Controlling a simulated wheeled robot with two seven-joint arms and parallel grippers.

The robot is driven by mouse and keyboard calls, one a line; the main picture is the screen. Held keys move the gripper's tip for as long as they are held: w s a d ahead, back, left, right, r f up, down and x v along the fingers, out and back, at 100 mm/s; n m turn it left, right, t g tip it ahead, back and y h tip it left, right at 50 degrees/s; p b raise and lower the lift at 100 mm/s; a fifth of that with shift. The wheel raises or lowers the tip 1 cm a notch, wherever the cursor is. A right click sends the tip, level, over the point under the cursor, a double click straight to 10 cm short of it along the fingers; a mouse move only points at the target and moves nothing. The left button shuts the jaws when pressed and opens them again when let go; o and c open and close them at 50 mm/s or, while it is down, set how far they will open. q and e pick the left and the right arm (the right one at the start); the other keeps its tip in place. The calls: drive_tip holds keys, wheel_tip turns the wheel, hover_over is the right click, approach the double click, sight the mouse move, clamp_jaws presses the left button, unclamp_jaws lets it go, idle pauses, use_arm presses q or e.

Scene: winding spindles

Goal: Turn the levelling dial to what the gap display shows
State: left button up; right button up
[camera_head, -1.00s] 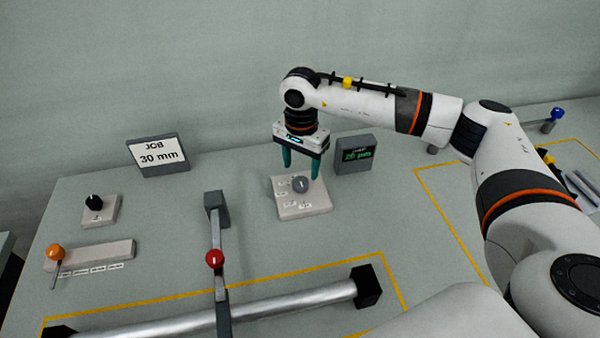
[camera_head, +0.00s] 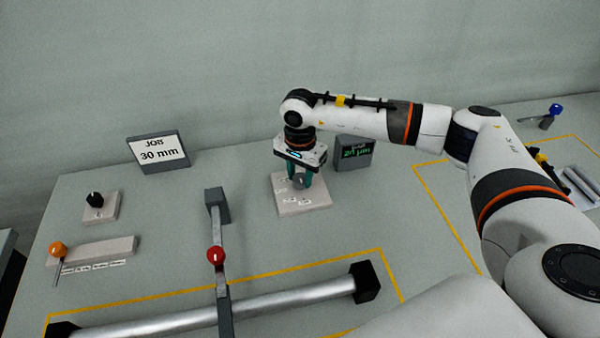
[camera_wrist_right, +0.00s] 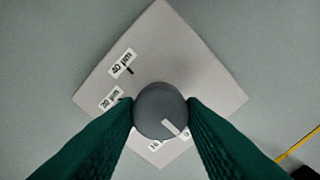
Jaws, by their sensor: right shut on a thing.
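The levelling dial (camera_head: 299,181) is a grey round knob with a light pointer mark on a pale square plate (camera_head: 312,207). In the right wrist view the dial (camera_wrist_right: 160,110) sits between my fingers, and its pointer slants toward the lower right. My right gripper (camera_head: 302,178) is shut on the dial from above, with a teal finger on each side. The gap display (camera_head: 355,152) stands just behind, with green digits partly hidden by my wrist; the number is hard to read. My left gripper is not in view.
A sign (camera_head: 158,151) reads JOB 30 mm. A black knob (camera_head: 95,200) and an orange-tipped lever (camera_head: 58,250) are at the left. Bare table surrounds the plate.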

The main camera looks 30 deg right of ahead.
sight(300, 177)
drive_tip(key=m+b, duration=0.2)
drive_tip(key=m, duration=0.1)
drive_tip(key=shift+f+m, duration=0.1)
drive_tip(key=shift+m, duration=0.2)
drive_tip(key=m+b, duration=0.2)
drive_tip(key=m, duration=0.2)
drive_tip(key=shift+m, duration=0.3)
drive_tip(key=m+b, duration=0.1)
drive_tip(key=m, duration=0.3)
drive_tip(key=m+b, duration=0.1)
drive_tip(key=m, duration=0.4)
drive_tip(key=shift+w+r+m, duration=0.1)
drive_tip(key=shift+r+m, duration=0.1)
drive_tip(key=shift+m, duration=0.2)
drive_tip(key=o, duration=1)
wheel_tip(300, 177, up, 12)
drive_tip(key=b, duration=0.1)
